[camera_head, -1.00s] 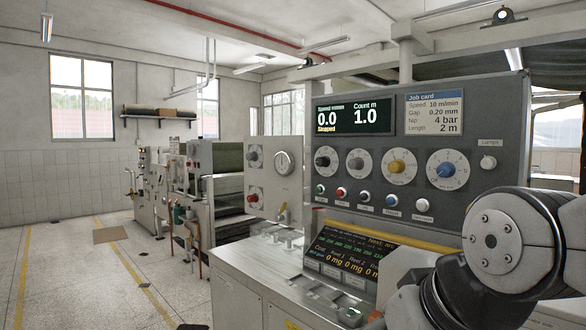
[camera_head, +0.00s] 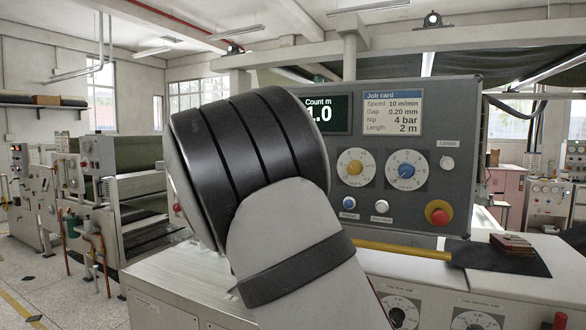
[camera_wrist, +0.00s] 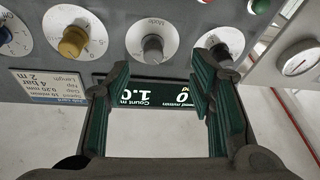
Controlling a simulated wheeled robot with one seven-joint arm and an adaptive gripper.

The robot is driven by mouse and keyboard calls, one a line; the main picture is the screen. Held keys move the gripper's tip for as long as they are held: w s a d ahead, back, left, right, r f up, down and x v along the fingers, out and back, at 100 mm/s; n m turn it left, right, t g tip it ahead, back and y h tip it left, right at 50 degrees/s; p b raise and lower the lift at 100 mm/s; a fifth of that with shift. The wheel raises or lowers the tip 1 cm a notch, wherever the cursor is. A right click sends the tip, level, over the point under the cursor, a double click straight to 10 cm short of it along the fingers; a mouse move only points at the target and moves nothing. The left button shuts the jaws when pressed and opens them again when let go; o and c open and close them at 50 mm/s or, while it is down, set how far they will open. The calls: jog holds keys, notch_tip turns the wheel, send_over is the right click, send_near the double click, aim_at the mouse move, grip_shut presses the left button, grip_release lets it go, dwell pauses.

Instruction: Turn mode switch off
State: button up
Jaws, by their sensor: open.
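The mode switch (camera_wrist: 152,46) is a grey knob on a round white dial marked "Mode", upside down in the wrist view. My gripper (camera_wrist: 160,72) is open and empty, its two green-padded fingers spread. The knob shows just beyond the gap between the fingertips, and I see no contact. The control panel (camera_head: 463,150) fills the middle of the head view. There my arm hides its left part, including the mode switch and my gripper. I cannot tell which setting the knob points to.
A yellow knob (camera_wrist: 73,40) and another dark knob (camera_wrist: 219,50) flank the mode switch closely. The display (camera_wrist: 150,84) and job card (camera_wrist: 50,87) lie beside them. A red emergency button (camera_head: 438,212) sits at the panel's lower right. A yellow bar (camera_head: 405,250) runs below.

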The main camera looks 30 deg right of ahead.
jog(key=shift+h, duration=0.7)
jog(key=x, duration=0.6)
jog(key=r+x, duration=0.1)
jog(key=x, duration=0.6)
jog(key=shift+d+r+p, duration=0.1)
jog(key=shift+r+p, duration=0.15)
jog(key=shift+p, duration=0.05)
jog(key=c, duration=1.2)
